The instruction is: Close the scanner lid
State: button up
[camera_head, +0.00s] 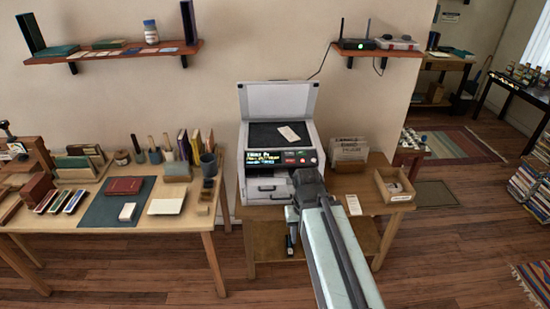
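The scanner (270,165) stands on a small wooden table against the wall. Its lid (278,101) is open and stands upright at the back of the machine. A pale card or paper (289,134) lies on the dark scanning bed (262,136). The front panel has a lit display and a red button. My gripper (306,178) is in front of the scanner's lower right front, below the lid. My arm reaches up to it from the bottom right. The fingers are too small and dark to tell whether they are open, and contact with the scanner is unclear.
A box with lettering (349,150) and an open wooden tray (394,187) stand right of the scanner. A desk with books and cups (190,221) is to the left. A wall shelf with a router (372,50) hangs at upper right.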

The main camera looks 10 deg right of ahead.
aim_at(269, 99)
jog(key=i, duration=0.9)
jog(key=z, duration=0.05)
